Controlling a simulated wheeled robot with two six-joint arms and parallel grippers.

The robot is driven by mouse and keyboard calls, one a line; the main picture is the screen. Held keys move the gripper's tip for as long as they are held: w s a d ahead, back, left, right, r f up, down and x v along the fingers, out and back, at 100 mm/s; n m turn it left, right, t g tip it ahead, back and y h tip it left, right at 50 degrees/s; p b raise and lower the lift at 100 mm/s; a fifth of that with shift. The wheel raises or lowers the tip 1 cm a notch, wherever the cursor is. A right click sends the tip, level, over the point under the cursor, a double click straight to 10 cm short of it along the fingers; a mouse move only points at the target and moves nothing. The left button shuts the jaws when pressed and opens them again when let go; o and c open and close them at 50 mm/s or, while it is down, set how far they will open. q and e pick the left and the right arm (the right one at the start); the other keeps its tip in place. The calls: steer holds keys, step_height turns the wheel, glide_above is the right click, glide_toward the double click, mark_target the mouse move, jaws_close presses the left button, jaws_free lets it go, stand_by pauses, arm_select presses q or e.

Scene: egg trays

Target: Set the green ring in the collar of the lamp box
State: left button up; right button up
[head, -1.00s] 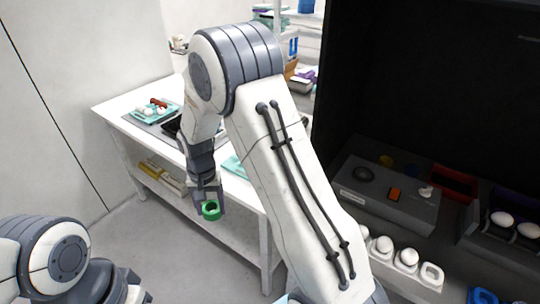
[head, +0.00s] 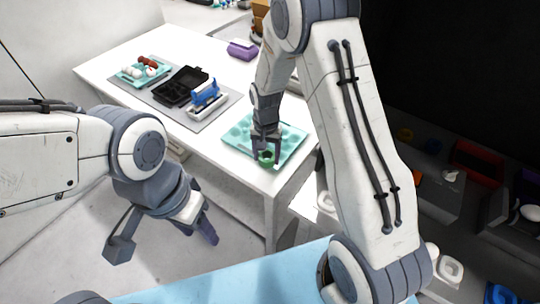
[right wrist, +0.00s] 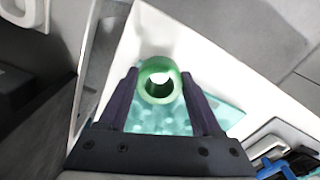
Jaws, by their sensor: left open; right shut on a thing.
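My right gripper (head: 266,150) is shut on the green ring (head: 267,159), over the near edge of a turquoise tray on the white table. In the right wrist view the ring (right wrist: 148,68) sits between the two fingertips, its hole facing the camera. The grey lamp box (head: 438,196) is at the right, mostly hidden behind my right arm; its collar is not visible now. My left gripper (head: 165,238) is open and empty, low at the left, in front of the table.
The turquoise tray (head: 290,145) lies on the white table (head: 225,165). A black open carton (head: 175,88), a blue-and-white item (head: 206,99) and a tray of eggs (head: 130,72) stand further left. A red tray (head: 480,158) is at the right. A light blue surface (head: 230,282) lies in front.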

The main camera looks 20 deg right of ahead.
mark_target(267, 173)
steer(key=shift+f+p, duration=0.45)
steer(key=shift+f, duration=2.1)
steer(key=shift+f, duration=0.1)
steer(key=o, duration=1.3)
steer(key=shift+o, duration=0.2)
